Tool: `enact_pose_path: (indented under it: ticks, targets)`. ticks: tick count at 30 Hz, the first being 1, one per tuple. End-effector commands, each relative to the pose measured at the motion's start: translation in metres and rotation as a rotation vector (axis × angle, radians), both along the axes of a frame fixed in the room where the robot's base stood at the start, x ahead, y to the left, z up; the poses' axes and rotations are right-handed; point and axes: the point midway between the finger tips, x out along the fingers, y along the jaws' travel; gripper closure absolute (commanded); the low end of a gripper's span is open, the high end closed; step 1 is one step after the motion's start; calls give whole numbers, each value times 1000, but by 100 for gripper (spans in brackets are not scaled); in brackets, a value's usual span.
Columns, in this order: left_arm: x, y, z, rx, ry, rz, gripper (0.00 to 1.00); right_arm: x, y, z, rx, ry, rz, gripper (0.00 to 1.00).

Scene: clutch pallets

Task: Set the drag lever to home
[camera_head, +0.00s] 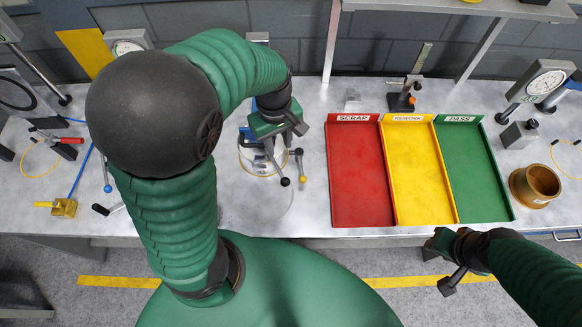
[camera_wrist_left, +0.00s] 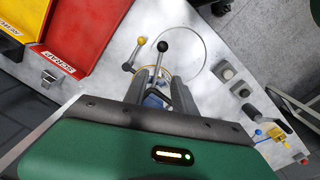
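A test fixture with a round clear-walled base (camera_head: 258,160) stands on the bench under my left gripper (camera_head: 272,145). A lever with a black ball knob (camera_head: 285,181) and one with a yellow knob (camera_head: 301,179) stick out of it. I cannot tell by label which is the drag lever. In the left wrist view the black knob (camera_wrist_left: 163,47) lies just beyond my left gripper's fingertips (camera_wrist_left: 158,72). Its thin shaft runs between the two spread fingers; I see no clear grip. The yellow knob (camera_wrist_left: 141,40) is to its left. My right gripper (camera_head: 438,265) is beyond the bench's front edge, empty; its jaws are unclear.
A red scrap tray (camera_head: 353,119), a yellow tray (camera_head: 404,118) and a green pass tray (camera_head: 460,119) stand right of the fixture. A brass-coloured ring (camera_head: 535,185) and a dial gauge (camera_head: 540,80) are farther right. Small tools lie on the left.

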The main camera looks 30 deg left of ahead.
Motion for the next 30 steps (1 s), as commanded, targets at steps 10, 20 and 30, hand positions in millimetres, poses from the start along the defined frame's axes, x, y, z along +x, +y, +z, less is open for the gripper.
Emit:
enact_pose_path:
  ticks: [10,20,30]
  targets:
    - [-1,1,-88,1,8,3,68,0,0,-16,0,0,0,66]
    - [1,0,-154,0,2,0,68,0,0,-28,0,0,0,66]
    - [1,-1,-162,0,-1,-2,68,0,0,-28,0,0,0,66]
